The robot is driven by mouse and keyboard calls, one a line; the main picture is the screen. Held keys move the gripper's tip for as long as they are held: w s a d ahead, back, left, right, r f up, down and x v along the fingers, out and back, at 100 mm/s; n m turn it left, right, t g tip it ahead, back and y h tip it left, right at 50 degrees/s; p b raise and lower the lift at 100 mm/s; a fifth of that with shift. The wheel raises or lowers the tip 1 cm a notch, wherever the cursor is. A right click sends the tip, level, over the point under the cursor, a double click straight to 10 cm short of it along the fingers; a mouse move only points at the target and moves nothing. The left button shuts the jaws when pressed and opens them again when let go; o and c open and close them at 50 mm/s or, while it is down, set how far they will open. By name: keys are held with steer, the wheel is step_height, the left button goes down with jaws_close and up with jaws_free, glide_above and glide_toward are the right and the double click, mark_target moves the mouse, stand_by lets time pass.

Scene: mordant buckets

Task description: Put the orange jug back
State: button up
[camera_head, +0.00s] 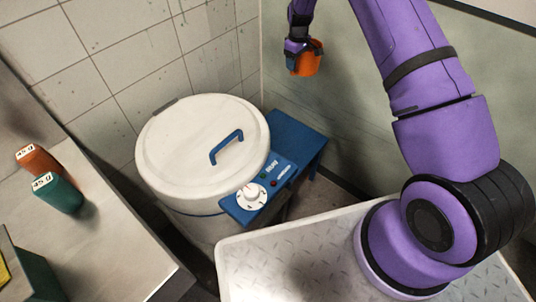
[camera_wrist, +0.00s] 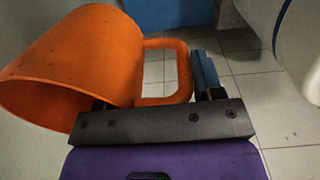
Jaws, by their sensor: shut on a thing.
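The orange jug (camera_head: 309,59) is in my gripper (camera_head: 295,54), high up near the wall at the top of the head view. In the wrist view the jug (camera_wrist: 95,55) fills the upper left, its open mouth toward the lower left and its loop handle (camera_wrist: 181,75) toward the right. My gripper is shut on the jug, with one dark blue finger beside the handle; the other finger is mostly hidden by the jug. The jug is clear of any surface in the head view. Its contents cannot be seen.
A large white lidded vat (camera_head: 185,140) with a blue handle stands mid-left, with a blue control box and dial (camera_head: 251,196) in front. A blue stand (camera_head: 300,140) is beside it. A metal counter (camera_head: 110,235) at left holds orange (camera_head: 38,160) and green (camera_head: 57,193) containers marked 45 g.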

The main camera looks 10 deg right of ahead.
steer(key=d+f+n, duration=0.2)
steer(key=f+n, duration=0.4)
steer(key=f, duration=0.7)
steer(key=d+f+n, duration=0.2)
steer(key=f+n, duration=0.4)
steer(key=f, duration=0.7)
steer(key=d+f+n, duration=0.2)
steer(key=f+n, duration=0.4)
steer(key=f, duration=0.7)
steer(key=shift+w+d+f, duration=0.15)
steer(key=shift+d+f, duration=0.2)
steer(key=shift+f, duration=0.05)
steer(key=s+a, duration=0.2)
steer(key=a, duration=0.2)
steer(key=s+a, duration=0.6)
steer(key=a, duration=0.1)
steer(key=shift+s+a+f, duration=0.1)
steer(key=shift+s+a, duration=0.15)
steer(key=shift+a, duration=0.05)
steer(key=s+a, duration=0.2)
steer(key=shift+s+a+f, duration=0.1)
steer(key=shift+a+f, duration=0.3)
steer(key=shift+f, duration=0.35)
steer(key=shift+f, duration=0.15)
steer(key=o, duration=1.3)
